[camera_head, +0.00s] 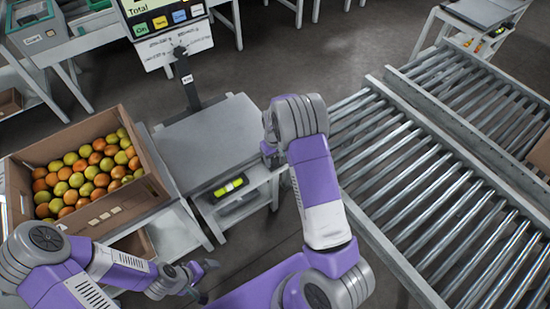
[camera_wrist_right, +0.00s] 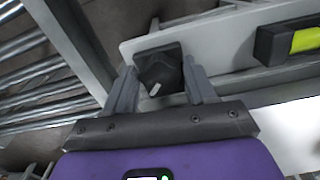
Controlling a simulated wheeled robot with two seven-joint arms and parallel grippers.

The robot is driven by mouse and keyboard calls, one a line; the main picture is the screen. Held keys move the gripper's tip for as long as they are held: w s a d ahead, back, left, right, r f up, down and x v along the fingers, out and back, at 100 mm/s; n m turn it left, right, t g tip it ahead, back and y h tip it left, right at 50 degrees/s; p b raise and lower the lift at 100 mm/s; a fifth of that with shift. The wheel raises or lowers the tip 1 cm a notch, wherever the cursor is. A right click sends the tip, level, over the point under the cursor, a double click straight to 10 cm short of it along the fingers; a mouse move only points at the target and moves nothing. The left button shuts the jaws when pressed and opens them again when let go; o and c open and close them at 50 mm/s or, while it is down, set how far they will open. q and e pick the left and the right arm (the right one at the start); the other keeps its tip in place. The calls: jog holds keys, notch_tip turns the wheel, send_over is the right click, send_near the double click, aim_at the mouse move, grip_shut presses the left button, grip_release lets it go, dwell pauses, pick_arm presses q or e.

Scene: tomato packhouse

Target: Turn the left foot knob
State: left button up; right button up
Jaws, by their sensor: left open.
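The weighing scale has a grey platform (camera_head: 215,140) on a light stand, with its display (camera_head: 165,14) on a post behind. A black knob (camera_wrist_right: 158,68) with a small pale mark shows in the right wrist view, against a light panel. My right gripper (camera_wrist_right: 160,72) has one finger on each side of this knob. I cannot tell whether both fingers touch it. In the head view my right gripper (camera_head: 273,158) is at the platform's right side, mostly hidden by my arm, and the knob is hidden. My left gripper (camera_head: 206,281) is open and empty, low in front of the stand.
A cardboard box (camera_head: 160,190) of red and yellow-green tomatoes stands left of the scale. A yellow-green item (camera_head: 231,187) lies on the stand's lower shelf. A roller conveyor (camera_head: 415,210) fills the right side. Open floor (camera_head: 290,60) lies behind the scale.

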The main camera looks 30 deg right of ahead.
jog(key=c, duration=0.6)
jog(key=shift+n, duration=0.4)
jog(key=n+p, duration=0.1)
jog(key=n, duration=0.2)
jog(key=shift+d+n, duration=0.15)
jog(key=shift+n, duration=0.25)
jog(key=shift+d+n+p, duration=0.1)
jog(key=shift+n+p, duration=0.2)
jog(key=shift+n, duration=1.7)
jog(key=o, duration=1)
jog(key=shift+o, duration=0.2)
